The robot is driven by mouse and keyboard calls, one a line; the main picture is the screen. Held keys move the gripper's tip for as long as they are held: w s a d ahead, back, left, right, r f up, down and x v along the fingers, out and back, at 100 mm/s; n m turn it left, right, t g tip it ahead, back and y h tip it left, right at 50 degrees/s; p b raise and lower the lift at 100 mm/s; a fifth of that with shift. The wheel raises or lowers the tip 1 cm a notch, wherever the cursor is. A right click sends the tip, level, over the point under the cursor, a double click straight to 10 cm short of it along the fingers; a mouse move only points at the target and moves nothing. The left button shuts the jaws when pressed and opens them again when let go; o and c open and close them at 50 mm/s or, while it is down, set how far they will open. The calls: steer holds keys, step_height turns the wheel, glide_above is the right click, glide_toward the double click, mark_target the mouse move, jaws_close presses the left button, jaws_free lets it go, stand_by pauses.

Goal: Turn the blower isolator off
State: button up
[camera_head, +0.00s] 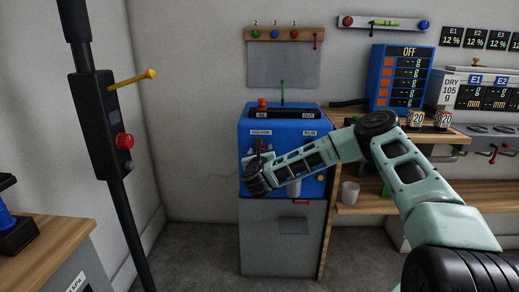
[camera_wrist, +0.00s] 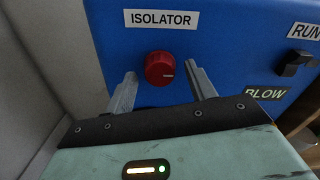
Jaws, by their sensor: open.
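The isolator is a red round knob (camera_wrist: 160,68) on the blue blower panel (camera_wrist: 225,50), under the white ISOLATOR label (camera_wrist: 161,19). A short pale mark shows on the knob's right side. My gripper (camera_wrist: 161,72) is open, with one grey finger on each side of the knob in the wrist view and gaps to both. I cannot tell whether the fingertips reach as deep as the knob. In the head view the blue blower box (camera_head: 284,121) stands on a grey cabinet, and my wrist hides most of the knob area.
A black switch (camera_wrist: 298,63) under the RUN label and a BLOW label (camera_wrist: 266,93) lie right of the knob. In the head view a wooden shelf (camera_head: 375,207) with a white cup (camera_head: 350,192) adjoins the cabinet. A dark post (camera_head: 99,130) stands left.

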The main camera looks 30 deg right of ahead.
steer(key=c, duration=1)
steer(key=shift+o, duration=0.2)
steer(key=shift+n+p, duration=2.65)
steer(key=shift+n, duration=6.25)
